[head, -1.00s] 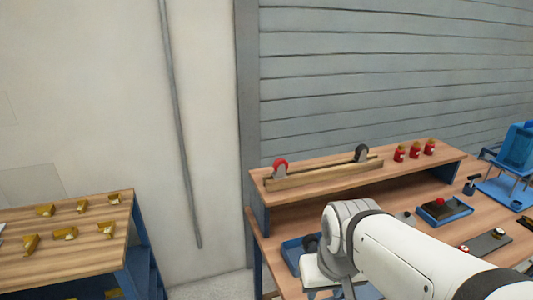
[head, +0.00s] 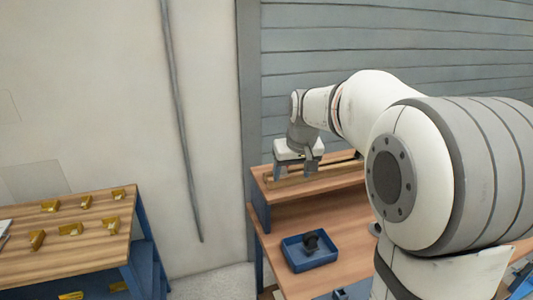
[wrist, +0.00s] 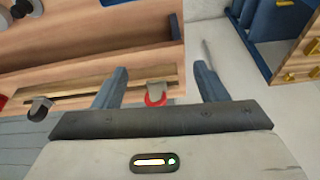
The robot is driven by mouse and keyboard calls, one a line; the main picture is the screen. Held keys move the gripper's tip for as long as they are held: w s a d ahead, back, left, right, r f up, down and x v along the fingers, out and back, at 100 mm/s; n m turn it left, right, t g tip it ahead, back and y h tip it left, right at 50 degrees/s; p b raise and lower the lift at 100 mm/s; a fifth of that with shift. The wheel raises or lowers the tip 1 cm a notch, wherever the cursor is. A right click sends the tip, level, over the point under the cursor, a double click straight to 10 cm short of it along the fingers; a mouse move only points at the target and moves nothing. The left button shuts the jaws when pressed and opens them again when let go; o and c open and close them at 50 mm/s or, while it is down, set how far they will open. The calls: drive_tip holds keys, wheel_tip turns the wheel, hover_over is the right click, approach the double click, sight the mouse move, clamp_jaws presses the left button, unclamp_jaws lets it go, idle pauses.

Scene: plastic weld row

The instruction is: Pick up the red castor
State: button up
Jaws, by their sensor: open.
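The red castor (wrist: 155,98) shows in the wrist view, with a red wheel and a grey bracket, at the wooden rail (wrist: 85,82) on the raised shelf. It lies between the two fingers of my gripper (wrist: 160,72), nearer the palm edge in the picture, with a gap on each side. The fingers are open and hold nothing. In the head view my gripper (head: 297,168) is over the left end of the shelf and hides the red castor there. I cannot tell the exact height of the fingers over it.
A black castor (wrist: 40,108) stands farther along the rail. A blue tray (head: 323,259) with a dark part in it is on the bench below the shelf. A side table (head: 85,232) with several brass-coloured parts stands at left. My arm hides the bench's right side.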

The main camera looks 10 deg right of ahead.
drive_tip(key=w, duration=1.2)
drive_tip(key=shift+n+t, duration=0.4)
drive_tip(key=x, duration=0.2)
drive_tip(key=p+x, duration=0.1)
drive_tip(key=x, duration=0.2)
drive_tip(key=p+x, duration=0.1)
drive_tip(key=x, duration=0.1)
drive_tip(key=shift+w+d+f, duration=0.15)
drive_tip(key=shift+w+f, duration=0.15)
drive_tip(key=shift+w, duration=0.15)
drive_tip(key=shift+c, duration=0.4)
drive_tip(key=c, duration=1.1)
